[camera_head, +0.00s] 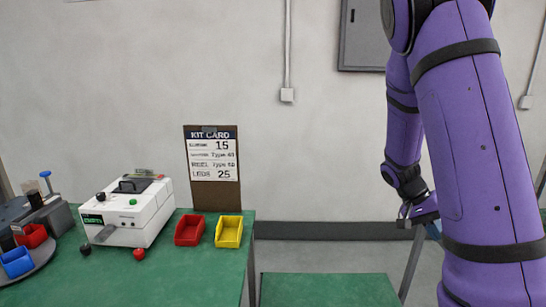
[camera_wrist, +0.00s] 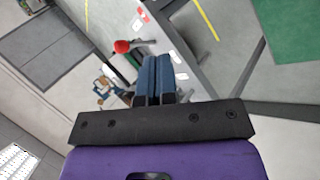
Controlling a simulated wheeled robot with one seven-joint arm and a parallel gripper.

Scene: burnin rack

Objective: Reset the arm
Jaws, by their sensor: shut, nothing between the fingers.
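My purple arm hangs down at the right of the head view, with the wrist bent low beside the workbench area. In the wrist view, my gripper (camera_wrist: 156,65) has its two blue fingers side by side and pressed together, with nothing between them. In the head view the fingers are mostly hidden behind the wrist and forearm.
A green-topped bench (camera_head: 190,270) holds a white tester (camera_head: 130,213), a red bin (camera_head: 189,230), a yellow bin (camera_head: 229,231) and a kit card (camera_head: 212,168). A lower green surface (camera_head: 330,288) lies right of it. A grey wall cabinet (camera_head: 362,35) hangs behind my arm.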

